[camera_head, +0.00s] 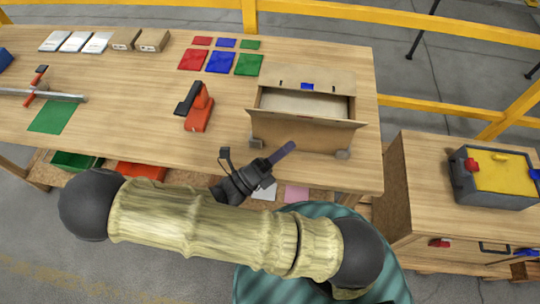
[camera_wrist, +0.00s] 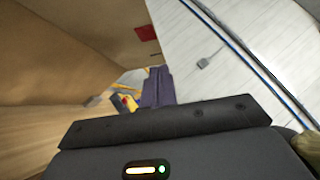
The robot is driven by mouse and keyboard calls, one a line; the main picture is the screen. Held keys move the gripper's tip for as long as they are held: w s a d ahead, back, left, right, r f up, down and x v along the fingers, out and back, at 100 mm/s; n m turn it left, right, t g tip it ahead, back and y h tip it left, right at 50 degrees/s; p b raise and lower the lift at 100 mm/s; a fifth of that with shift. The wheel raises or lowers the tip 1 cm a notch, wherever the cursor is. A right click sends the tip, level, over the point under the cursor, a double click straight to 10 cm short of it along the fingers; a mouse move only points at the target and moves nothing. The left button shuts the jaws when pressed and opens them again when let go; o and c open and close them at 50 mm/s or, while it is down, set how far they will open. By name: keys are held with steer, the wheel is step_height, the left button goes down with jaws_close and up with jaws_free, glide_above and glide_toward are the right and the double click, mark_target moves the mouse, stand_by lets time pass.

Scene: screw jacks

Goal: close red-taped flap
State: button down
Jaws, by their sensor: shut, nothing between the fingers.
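The cardboard box (camera_head: 305,133) stands near the right end of the workbench, its top open, with a pale surface inside. In the wrist view a red tape patch (camera_wrist: 147,33) sits on a brown cardboard panel (camera_wrist: 105,25). My gripper (camera_head: 284,150) is shut and empty, close to the box's front at table-edge height; I cannot tell whether it touches. Its fingers show in the wrist view (camera_wrist: 156,86).
A red-and-black tool (camera_head: 198,108) lies left of the box. Coloured cards (camera_head: 221,62) lie behind it, and a clamp (camera_head: 40,95) lies far left. A grey case with a yellow top (camera_head: 500,172) stands on a cabinet at right. Bare bench lies left of the box.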

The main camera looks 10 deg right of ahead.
mark_target(309, 117)
steer(key=w+d+r, duration=0.1)
steer(key=w+d+r+p, duration=0.1)
steer(key=w+d, duration=0.1)
steer(key=w, duration=0.1)
steer(key=shift+w+d+r+p, duration=0.1)
steer(key=shift+r+p, duration=0.3)
steer(key=shift+r+p, duration=0.2)
steer(key=shift+p, duration=0.25)
